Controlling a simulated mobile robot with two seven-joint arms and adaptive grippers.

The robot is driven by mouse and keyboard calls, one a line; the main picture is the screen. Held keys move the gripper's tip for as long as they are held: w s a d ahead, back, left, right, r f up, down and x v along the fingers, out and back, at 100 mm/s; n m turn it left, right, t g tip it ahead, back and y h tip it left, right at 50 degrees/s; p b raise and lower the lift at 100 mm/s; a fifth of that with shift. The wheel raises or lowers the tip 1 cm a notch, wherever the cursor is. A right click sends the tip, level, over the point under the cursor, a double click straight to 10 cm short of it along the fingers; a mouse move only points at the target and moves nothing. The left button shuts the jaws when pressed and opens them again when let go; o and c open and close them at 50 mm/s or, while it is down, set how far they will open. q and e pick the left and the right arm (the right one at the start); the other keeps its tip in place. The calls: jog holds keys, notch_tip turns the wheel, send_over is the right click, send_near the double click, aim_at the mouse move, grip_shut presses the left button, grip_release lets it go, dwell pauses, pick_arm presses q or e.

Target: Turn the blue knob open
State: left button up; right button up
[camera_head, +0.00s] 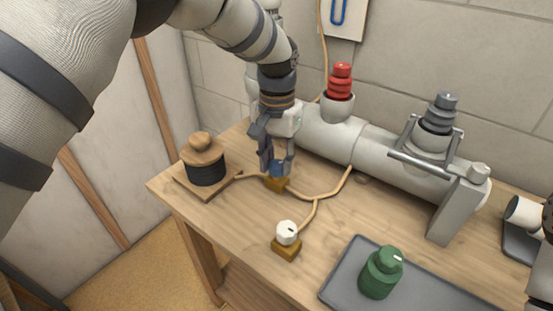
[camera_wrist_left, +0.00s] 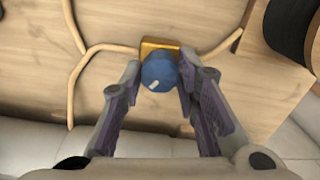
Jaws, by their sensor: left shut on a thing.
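The blue knob (camera_head: 277,168) sits on a small brass-coloured base (camera_head: 276,184) on the workbench, at the end of a thin tan pipe. My left gripper (camera_head: 275,162) reaches down over it from above, with its fingers on both sides of the knob. In the left wrist view the blue knob (camera_wrist_left: 158,73) is round, with a short white mark toward its lower left. The fingers of my left gripper (camera_wrist_left: 160,84) are shut on its sides. The brass base (camera_wrist_left: 160,46) shows beside the knob. My right gripper does not show.
A white knob (camera_head: 288,233) stands on a similar base nearer the front. A black spool (camera_head: 206,170) on a wooden plate is at left. A large grey pipe (camera_head: 331,137) with a red fitting (camera_head: 341,82) runs behind. A green fitting (camera_head: 381,275) stands on a grey tray (camera_head: 343,289).

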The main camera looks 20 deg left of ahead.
aim_at(277, 163)
pick_arm(q)
jog(key=n, duration=0.3)
jog(key=shift+n, duration=0.3)
jog(key=shift+f+n, duration=0.1)
jog(key=shift+n, duration=1.6)
jog(key=o, duration=1.2)
jog(key=shift+c, duration=0.2)
notch_tip(277, 163, up, 12)
